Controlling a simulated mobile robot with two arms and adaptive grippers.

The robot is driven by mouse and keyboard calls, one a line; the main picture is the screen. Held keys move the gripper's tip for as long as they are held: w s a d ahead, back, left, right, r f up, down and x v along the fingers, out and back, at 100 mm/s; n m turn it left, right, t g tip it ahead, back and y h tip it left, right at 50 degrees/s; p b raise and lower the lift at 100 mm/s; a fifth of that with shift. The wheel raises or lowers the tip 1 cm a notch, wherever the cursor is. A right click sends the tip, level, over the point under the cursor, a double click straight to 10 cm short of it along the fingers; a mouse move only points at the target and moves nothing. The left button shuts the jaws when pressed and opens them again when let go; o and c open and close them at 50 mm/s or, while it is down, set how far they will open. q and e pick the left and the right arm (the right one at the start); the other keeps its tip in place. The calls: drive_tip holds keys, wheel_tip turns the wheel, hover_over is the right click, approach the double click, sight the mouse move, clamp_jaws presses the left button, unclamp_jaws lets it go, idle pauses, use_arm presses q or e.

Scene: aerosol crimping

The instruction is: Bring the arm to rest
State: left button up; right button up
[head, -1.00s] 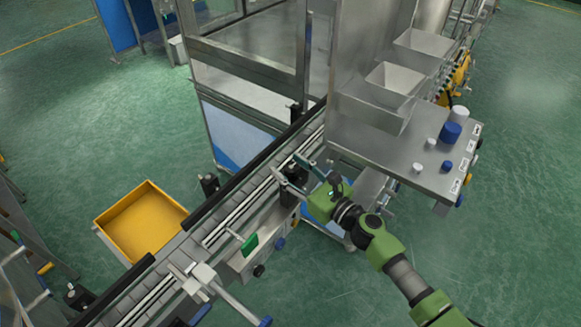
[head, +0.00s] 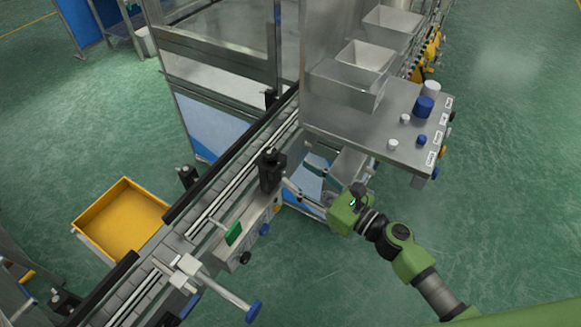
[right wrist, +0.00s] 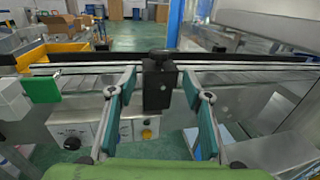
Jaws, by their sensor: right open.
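My right gripper (head: 303,177) is open at the near side of the conveyor, with its arm coming in from the lower right. In the right wrist view, its two teal-padded fingers (right wrist: 158,82) are spread apart and hold nothing. A black clamp block (head: 270,170) stands on the conveyor's near side, just left of the fingertips. In the right wrist view, this block (right wrist: 158,88) shows between and beyond the fingers; I cannot tell whether they touch it. My left gripper is not in view.
The conveyor (head: 190,225) runs diagonally, with a green-tipped part (head: 233,233) on its near side. A steel machine shelf (head: 375,130) with blue and white knobs is close above the right arm. A yellow bin (head: 122,218) sits left. Green floor (head: 520,210) is free at right.

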drive_tip(key=shift+s+d, duration=0.1)
drive_tip(key=shift+s, duration=0.05)
idle(0.4)
